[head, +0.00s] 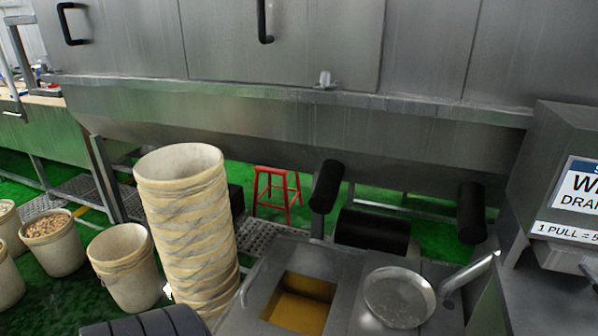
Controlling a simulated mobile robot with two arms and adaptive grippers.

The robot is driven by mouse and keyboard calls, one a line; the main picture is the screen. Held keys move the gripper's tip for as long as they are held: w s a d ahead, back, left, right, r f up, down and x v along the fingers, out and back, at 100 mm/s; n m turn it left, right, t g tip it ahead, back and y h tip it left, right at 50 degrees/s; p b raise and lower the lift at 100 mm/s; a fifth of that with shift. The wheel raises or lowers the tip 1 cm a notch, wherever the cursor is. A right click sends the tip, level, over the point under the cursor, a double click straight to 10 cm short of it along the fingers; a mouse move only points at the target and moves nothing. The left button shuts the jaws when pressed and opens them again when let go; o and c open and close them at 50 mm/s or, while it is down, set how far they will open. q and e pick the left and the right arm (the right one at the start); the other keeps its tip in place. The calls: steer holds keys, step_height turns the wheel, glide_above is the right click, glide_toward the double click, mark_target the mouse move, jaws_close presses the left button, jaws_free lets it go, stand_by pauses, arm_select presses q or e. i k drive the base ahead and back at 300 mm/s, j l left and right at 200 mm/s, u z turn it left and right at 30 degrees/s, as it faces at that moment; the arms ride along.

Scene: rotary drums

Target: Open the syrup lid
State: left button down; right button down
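A steel counter (345,299) stands at the bottom middle. A square opening (300,302) in its top shows an amber surface inside, which looks like syrup. A thin curved metal handle (246,287) stands at the left of the opening. I cannot tell which piece is the syrup lid, or whether it is attached to that handle. A round shallow metal pan or disc (399,297) lies to the right of the opening. Neither of my grippers is in view.
A tall stack of cream buckets (189,226) stands left of the counter, with single buckets (125,267) farther left. A red stool (277,194) stands behind. Black cylinders (372,231) lie beyond the counter. A signed grey box (566,185) is at right.

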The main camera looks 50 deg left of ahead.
mark_target(344, 270)
steer(key=k+u, duration=0.15)
steer(key=u, duration=1.45)
steer(key=i+j+u, duration=0.15)
steer(key=j, duration=0.25)
steer(key=i+j+u, duration=0.15)
steer(key=j, duration=0.25)
